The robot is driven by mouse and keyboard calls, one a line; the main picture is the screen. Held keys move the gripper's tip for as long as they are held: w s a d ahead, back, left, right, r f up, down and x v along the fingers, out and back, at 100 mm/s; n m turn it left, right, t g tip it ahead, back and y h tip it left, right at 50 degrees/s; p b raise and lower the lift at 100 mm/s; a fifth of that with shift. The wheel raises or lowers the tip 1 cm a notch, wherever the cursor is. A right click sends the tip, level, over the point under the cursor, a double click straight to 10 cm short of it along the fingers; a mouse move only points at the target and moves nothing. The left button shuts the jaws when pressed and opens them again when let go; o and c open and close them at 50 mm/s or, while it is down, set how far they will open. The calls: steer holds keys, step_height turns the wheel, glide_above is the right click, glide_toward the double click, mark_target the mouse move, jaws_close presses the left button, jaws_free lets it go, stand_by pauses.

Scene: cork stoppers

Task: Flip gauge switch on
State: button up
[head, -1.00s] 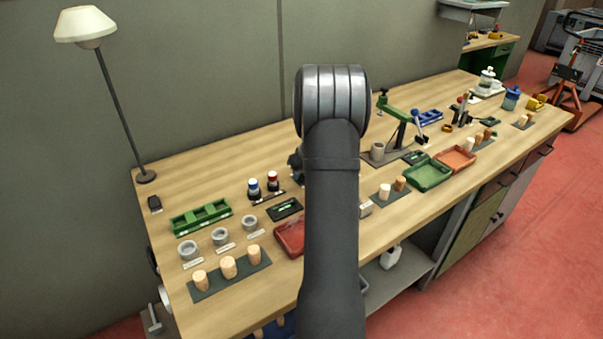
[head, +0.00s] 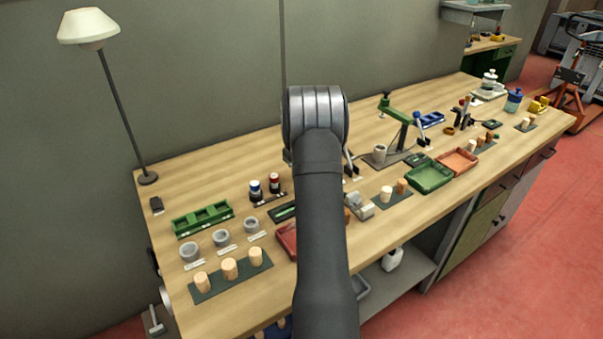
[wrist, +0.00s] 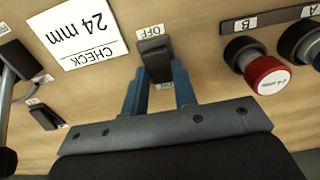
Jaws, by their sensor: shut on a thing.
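A black rocker switch (wrist: 154,52) stands on the wooden bench top in the wrist view. An upside-down OFF label lies at its far end, and a second label, partly hidden, lies at its near end between my fingers. My gripper (wrist: 159,72) has its blue fingertips on either side of the switch and is shut on it. I cannot tell which way the rocker is tipped. In the head view my own arm hides the gripper and this switch.
In the wrist view, a CHECK 24 mm card (wrist: 77,32) lies left of the switch, another black switch (wrist: 45,116) farther left. A red-capped bottle (wrist: 265,74) stands to the right. The head view shows a lamp (head: 88,28) and green tray (head: 430,176).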

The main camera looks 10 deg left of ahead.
steer(key=o, duration=1)
step_height(320, 180, up, 17)
steer(key=shift+r, duration=0.2)
steer(key=shift+f, duration=0.1)
step_height(320, 180, down, 17)
steer(key=shift+f, duration=0.15)
stand_by(0.3)
